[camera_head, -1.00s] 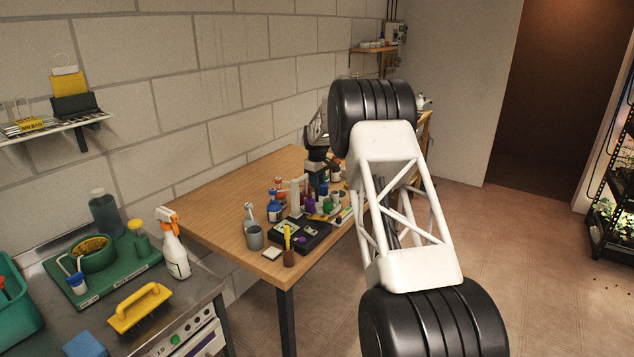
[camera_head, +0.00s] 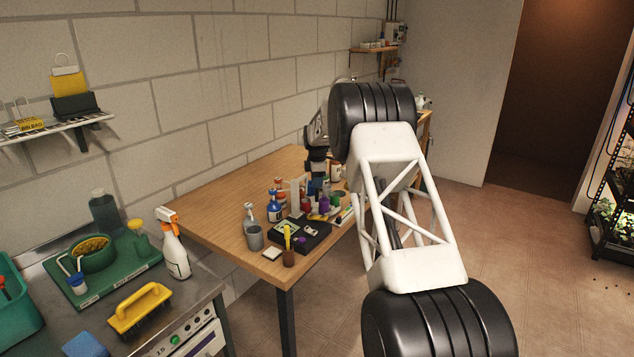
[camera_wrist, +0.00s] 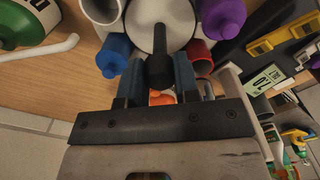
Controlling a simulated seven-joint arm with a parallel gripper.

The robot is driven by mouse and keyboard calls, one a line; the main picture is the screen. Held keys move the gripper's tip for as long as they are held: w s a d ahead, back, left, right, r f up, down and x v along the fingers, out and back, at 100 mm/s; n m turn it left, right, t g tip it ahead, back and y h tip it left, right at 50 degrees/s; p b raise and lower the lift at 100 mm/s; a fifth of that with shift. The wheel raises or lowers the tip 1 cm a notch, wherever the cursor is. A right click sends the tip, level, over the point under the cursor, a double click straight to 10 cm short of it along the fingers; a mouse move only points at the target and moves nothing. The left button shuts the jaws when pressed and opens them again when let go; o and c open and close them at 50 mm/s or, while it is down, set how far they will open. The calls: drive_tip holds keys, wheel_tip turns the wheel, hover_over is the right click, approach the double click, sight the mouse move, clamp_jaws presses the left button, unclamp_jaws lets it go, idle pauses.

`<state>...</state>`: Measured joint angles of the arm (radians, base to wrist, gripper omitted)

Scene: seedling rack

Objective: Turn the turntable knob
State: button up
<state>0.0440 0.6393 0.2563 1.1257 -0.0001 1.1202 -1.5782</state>
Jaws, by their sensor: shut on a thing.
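The turntable (camera_wrist: 185,22) is a white disc with coloured bottles and cups around its rim. Its black knob (camera_wrist: 159,66) stands up at the middle in the wrist view. My gripper (camera_wrist: 159,78) has its two blue-grey fingers on either side of the knob and is shut on it. In the head view, the turntable is mostly hidden by its bottles. Its purple bottle (camera_head: 323,204) faces the front, and my gripper (camera_head: 318,178) reaches down over it, largely hidden.
Bottles stand close around my fingers, including a blue bottle (camera_wrist: 113,52) and a purple bottle (camera_wrist: 222,17). The table's left part is clear.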

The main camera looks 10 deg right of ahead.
drive_tip(key=shift+r, duration=0.1)
idle(0.4)
drive_tip(key=o, duration=0.9)
drive_tip(key=shift+r, duration=3.85)
